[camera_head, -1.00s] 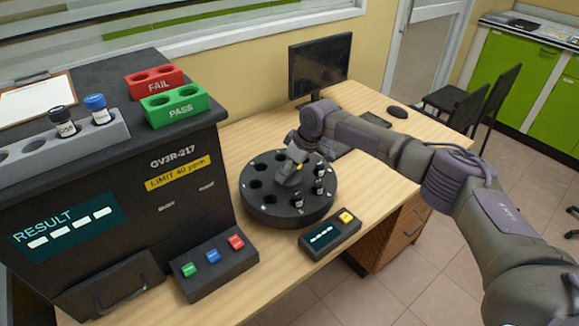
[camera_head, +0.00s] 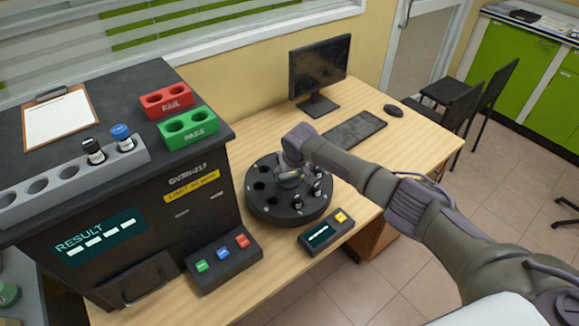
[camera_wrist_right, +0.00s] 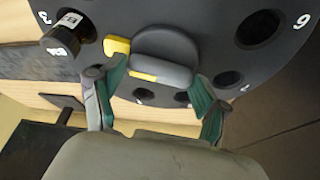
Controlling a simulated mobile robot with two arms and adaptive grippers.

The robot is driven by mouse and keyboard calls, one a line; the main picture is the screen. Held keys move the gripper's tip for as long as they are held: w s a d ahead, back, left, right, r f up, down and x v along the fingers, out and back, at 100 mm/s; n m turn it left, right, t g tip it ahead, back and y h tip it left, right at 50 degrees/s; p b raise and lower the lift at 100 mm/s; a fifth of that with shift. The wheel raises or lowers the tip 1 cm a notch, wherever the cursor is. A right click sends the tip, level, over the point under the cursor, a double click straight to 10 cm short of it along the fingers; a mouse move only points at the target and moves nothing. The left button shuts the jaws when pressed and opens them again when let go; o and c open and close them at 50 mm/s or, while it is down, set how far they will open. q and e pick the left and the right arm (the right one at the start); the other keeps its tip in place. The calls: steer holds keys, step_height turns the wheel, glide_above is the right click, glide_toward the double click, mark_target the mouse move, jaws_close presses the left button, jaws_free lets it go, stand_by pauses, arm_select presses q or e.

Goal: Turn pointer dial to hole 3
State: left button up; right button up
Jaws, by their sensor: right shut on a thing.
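The round black carousel (camera_head: 262,212) stands on the wooden desk, with holes around its rim and dark vials (camera_head: 317,188) in some at its right side. In the right wrist view, the grey pointer dial (camera_wrist_right: 168,45) at its middle has a yellow pointer tip (camera_wrist_right: 116,45) facing left, toward the side with a labelled vial (camera_wrist_right: 62,40). My right gripper (camera_wrist_right: 155,95) is shut on the pointer dial, a green-padded finger on each side. In the head view my right wrist hides most of the dial. My left gripper is not in view.
A small display box (camera_head: 325,232) with a yellow button stands close in front of the carousel. The analyser (camera_head: 150,215) and its button panel (camera_head: 222,260) are to the left. A monitor (camera_head: 318,75) and keyboard (camera_head: 355,129) are behind.

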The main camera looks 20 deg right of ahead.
steer(key=shift+m+p, duration=0.3)
steer(key=shift+m, duration=0.2)
steer(key=o, duration=1.2)
steer(key=shift+c, duration=0.2)
steer(key=shift+r, duration=0.15)
steer(key=v, duration=1.1)
steer(key=shift+s+a+r, duration=0.2)
steer(key=shift+s+r, duration=0.05)
steer(key=shift+r, duration=0.05)
